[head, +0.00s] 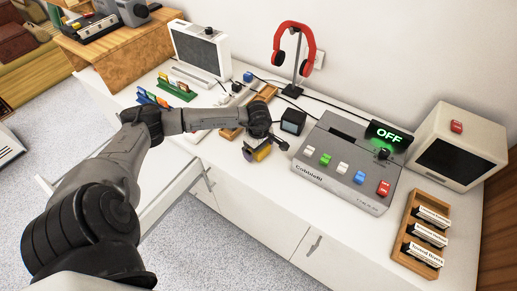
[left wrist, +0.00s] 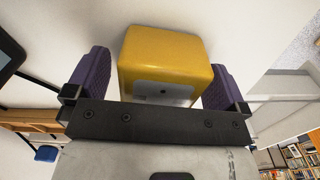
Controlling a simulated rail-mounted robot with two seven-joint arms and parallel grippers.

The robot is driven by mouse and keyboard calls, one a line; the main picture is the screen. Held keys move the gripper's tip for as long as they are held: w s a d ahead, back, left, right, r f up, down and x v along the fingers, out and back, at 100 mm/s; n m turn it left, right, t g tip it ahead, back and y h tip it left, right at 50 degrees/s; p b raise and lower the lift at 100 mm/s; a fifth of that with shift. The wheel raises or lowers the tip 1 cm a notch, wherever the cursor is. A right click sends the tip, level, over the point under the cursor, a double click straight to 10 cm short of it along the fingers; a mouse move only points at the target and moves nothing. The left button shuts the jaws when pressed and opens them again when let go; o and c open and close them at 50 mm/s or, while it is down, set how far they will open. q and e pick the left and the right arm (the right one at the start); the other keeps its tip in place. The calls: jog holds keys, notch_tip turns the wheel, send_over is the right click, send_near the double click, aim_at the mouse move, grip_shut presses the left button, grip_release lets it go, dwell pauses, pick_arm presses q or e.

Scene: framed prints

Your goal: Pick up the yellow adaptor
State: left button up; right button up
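The yellow adaptor (head: 263,153) is at the front edge area of the white counter (head: 228,160), partly hidden by my left gripper (head: 258,148) in the head view. In the left wrist view the adaptor (left wrist: 165,55) is a yellow block with a pale grey face. It sits between the two purple fingers of my left gripper (left wrist: 160,85). A narrow gap shows between the left finger and the adaptor; the right finger is very close to it, and I cannot tell whether they touch. My right gripper is in neither view.
A grey button console (head: 340,165) with an "OFF" display stands right of the gripper, with a small dark cube (head: 292,122) nearby. Red headphones (head: 293,50) hang on a stand behind. A wooden rack (head: 421,235) is at the right. An open drawer (head: 172,195) lies below my left arm.

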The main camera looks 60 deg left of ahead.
pick_arm(q)
jog(key=c, duration=1.2)
jog(key=shift+o, duration=0.2)
jog(key=shift+r, duration=0.15)
